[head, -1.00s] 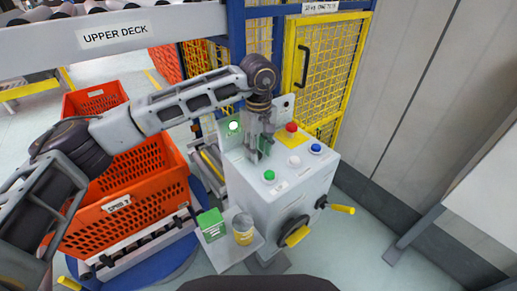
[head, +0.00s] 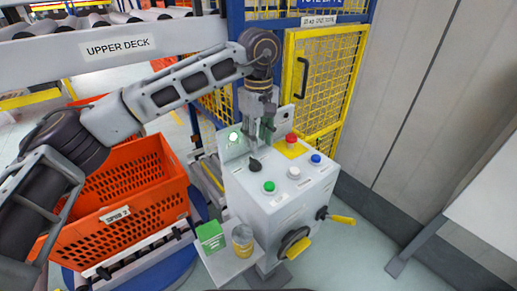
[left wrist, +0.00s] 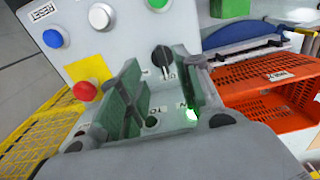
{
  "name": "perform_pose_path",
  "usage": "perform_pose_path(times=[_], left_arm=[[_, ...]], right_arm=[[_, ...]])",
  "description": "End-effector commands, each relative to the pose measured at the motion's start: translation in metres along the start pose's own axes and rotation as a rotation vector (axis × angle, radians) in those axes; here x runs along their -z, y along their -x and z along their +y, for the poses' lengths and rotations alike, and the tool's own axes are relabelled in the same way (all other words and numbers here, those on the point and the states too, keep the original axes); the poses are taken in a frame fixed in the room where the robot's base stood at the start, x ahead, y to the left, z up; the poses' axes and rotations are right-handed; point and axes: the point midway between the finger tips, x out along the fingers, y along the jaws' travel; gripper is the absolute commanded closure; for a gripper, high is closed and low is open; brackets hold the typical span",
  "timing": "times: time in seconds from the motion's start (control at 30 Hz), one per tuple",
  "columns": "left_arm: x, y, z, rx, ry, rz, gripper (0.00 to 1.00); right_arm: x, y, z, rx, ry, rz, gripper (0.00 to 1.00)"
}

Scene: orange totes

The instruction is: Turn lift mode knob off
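The black lift mode knob (head: 254,164) stands on top of the grey control box (head: 290,215), behind the green button. In the left wrist view the knob (left wrist: 162,57) shows a white mark; I cannot read its label or setting for sure. My left gripper (head: 261,138) is above the back part of the box top, behind the knob and apart from it. In the left wrist view its two green-padded fingers (left wrist: 165,98) are spread with nothing between them. A green light (head: 233,137) is lit on the box's upright back plate. My right gripper is in neither view.
Green (head: 269,187), white (head: 294,172), blue (head: 316,159) and red (head: 291,139) buttons stand near the knob. A green carton (head: 210,236) and a jar (head: 242,240) sit on a side shelf. An orange tote (head: 130,195) is at left, a yellow mesh fence (head: 325,85) behind.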

Motion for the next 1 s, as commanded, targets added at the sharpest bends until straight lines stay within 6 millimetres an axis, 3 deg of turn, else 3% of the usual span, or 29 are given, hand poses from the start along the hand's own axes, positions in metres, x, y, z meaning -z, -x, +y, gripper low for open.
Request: perform_pose_path(times=[0.3,1.0], left_arm=[[0.000,0.034,0.001,-0.001,0.000,0.000,0.66],[0.000,0.046,0.000,-0.001,0.000,0.000,0.66]], right_arm=[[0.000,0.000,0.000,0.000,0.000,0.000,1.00],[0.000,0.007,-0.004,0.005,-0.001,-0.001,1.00]])
